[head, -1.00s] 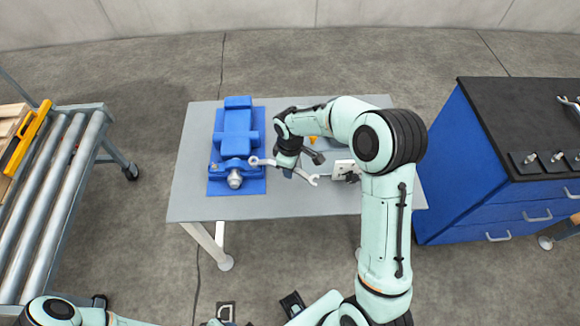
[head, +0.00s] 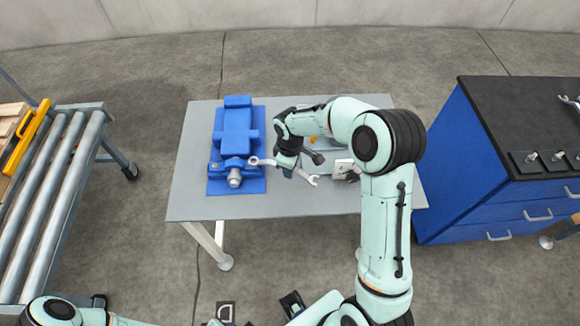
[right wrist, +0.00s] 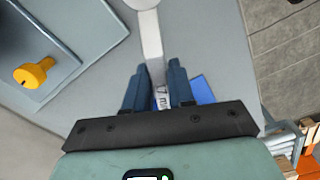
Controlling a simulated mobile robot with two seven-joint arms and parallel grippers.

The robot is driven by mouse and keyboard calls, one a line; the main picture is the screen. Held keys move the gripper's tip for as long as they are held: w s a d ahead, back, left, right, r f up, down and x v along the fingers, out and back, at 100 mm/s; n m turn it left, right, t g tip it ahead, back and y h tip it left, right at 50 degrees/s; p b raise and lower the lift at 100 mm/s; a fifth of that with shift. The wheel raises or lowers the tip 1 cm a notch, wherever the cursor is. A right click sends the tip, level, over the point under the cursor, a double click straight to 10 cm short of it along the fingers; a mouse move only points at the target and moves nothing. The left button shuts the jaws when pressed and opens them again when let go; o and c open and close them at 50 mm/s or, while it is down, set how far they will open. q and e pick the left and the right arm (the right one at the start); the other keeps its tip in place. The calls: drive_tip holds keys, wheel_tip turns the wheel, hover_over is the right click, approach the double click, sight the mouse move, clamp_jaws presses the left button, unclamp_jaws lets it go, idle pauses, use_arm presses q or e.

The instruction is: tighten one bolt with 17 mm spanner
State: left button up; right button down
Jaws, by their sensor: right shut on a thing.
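A blue machine unit (head: 236,138) lies on a blue mat (head: 257,186) at the left of the grey table, with a grey round fitting (head: 234,178) at its near end. My right gripper (head: 287,168) is shut on a silver spanner (head: 308,178), just right of the unit. One spanner end reaches left beside the unit's near part; I cannot tell whether it touches or sits on a bolt. In the right wrist view, the spanner (right wrist: 152,42) runs between the two fingers (right wrist: 160,95) of the same gripper. My left gripper is out of view.
A white block (head: 343,168) is right of the spanner. A roller conveyor (head: 50,215) stands left, a blue drawer cabinet (head: 490,205) right. The table's front strip (head: 300,202) is clear.

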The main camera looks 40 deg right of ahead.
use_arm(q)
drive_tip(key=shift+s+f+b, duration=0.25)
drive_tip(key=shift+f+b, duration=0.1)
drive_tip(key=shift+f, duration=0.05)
use_arm(e)
drive_tip(key=shift+f, duration=0.6)
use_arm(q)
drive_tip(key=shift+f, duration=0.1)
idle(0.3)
